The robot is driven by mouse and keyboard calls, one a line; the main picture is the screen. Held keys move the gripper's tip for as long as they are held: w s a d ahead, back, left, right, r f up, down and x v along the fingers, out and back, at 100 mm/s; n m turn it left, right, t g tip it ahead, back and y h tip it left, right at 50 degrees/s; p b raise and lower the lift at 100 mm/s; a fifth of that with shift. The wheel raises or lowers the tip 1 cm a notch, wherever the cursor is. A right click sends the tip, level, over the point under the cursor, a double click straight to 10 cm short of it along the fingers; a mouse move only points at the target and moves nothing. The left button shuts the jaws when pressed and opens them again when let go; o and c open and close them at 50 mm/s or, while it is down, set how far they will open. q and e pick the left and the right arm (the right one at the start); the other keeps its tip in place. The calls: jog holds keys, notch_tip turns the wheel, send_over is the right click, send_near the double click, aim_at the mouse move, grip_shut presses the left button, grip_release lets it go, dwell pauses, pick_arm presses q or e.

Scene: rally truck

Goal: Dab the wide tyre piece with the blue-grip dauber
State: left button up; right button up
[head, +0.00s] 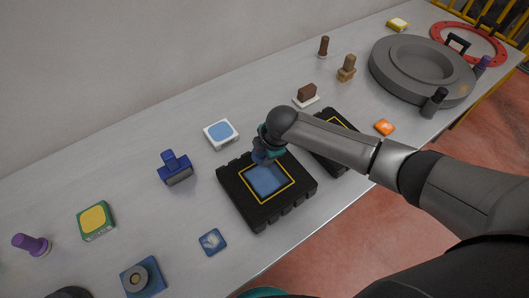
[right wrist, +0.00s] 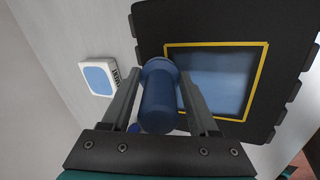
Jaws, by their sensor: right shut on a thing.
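The wide tyre piece (head: 237,197) is a black lugged slab lying flat on the bench, with a yellow-lined square on top. Inside the square is a blue, partly uneven patch (head: 270,183). My right gripper (head: 263,152) is over the slab's far left part, shut on the blue-grip dauber (right wrist: 160,95). The dauber's round blue grip stands between the two fingers in the right wrist view, beside the tyre piece's blue square (right wrist: 218,82). The dauber's lower end is hidden, so I cannot tell whether it touches. My left gripper is not in view.
A white-cased blue pad (head: 220,134) lies just behind. A blue handled tool (head: 175,170) stands to the left, a blue tile (head: 212,241) in front. A second black piece (head: 328,155) is close on the right, partly behind my arm. A big grey disc (head: 390,75) is farther right.

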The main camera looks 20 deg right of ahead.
jog(key=shift+s, duration=0.1)
jog(key=shift+s+d+p, duration=0.3)
jog(key=shift+s+p, duration=0.25)
jog(key=shift+p, duration=0.2)
jog(key=shift+s+f, duration=0.1)
jog(key=shift+s, duration=0.15)
jog(key=shift+w, duration=0.15)
jog(key=shift+w+a, duration=0.25)
jog(key=shift+w, duration=0.55)
jog(key=shift+s, duration=0.2)
